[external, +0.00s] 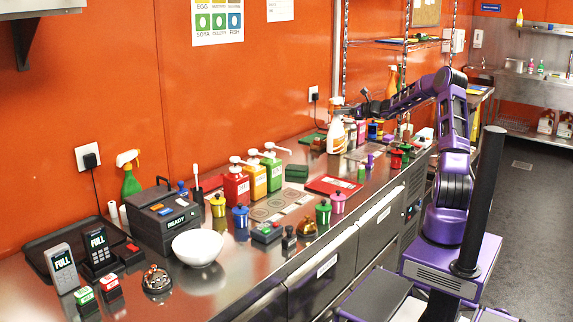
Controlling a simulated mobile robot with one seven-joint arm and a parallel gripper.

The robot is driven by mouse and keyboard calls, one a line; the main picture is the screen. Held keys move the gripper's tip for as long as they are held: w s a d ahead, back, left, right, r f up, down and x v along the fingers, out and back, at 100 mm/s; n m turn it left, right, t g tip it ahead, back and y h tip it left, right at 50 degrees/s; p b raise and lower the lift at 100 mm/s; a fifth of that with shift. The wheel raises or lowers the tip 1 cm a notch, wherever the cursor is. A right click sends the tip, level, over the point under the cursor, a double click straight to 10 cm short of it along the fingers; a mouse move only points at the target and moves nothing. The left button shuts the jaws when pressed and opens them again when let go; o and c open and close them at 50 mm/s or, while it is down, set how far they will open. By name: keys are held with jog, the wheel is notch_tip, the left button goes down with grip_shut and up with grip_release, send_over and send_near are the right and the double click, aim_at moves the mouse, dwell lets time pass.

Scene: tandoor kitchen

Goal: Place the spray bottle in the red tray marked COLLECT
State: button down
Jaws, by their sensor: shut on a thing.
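A white spray bottle (337,136) with an orange trigger head is upright over the back half of the steel counter. My gripper (343,110) reaches in from the right and is shut on this spray bottle near its neck. The fingers are small and partly hidden against the bottle. I cannot tell whether the bottle's base touches the counter. A flat red tray (318,185) lies on the counter nearer the camera, below the bottle in the picture. It carries a pale label too small to read.
Sauce pump bottles (236,188) stand left of the tray. Green and pink lidded pots (323,212) stand at the counter's front edge. A green spray bottle (131,180) is at the far left. Several small items crowd the counter behind and right of the held bottle.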

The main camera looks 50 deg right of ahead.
jog(key=s+a+n+g+y+p, duration=0.2)
jog(key=s+a+n+y, duration=0.35)
jog(key=a, duration=0.75)
notch_tip(320, 180, down, 9)
jog(key=s+m+b, duration=0.1)
jog(key=s, duration=0.1)
jog(key=shift+s+a, duration=0.3)
jog(key=shift+s, duration=0.1)
jog(key=shift+f+b, duration=0.2)
jog(key=shift+b, duration=0.15)
jog(key=shift+c, duration=2.4)
grip_release()
jog(key=v, duration=1.2)
jog(key=shift+p, duration=0.3)
jog(key=shift+r, duration=0.1)
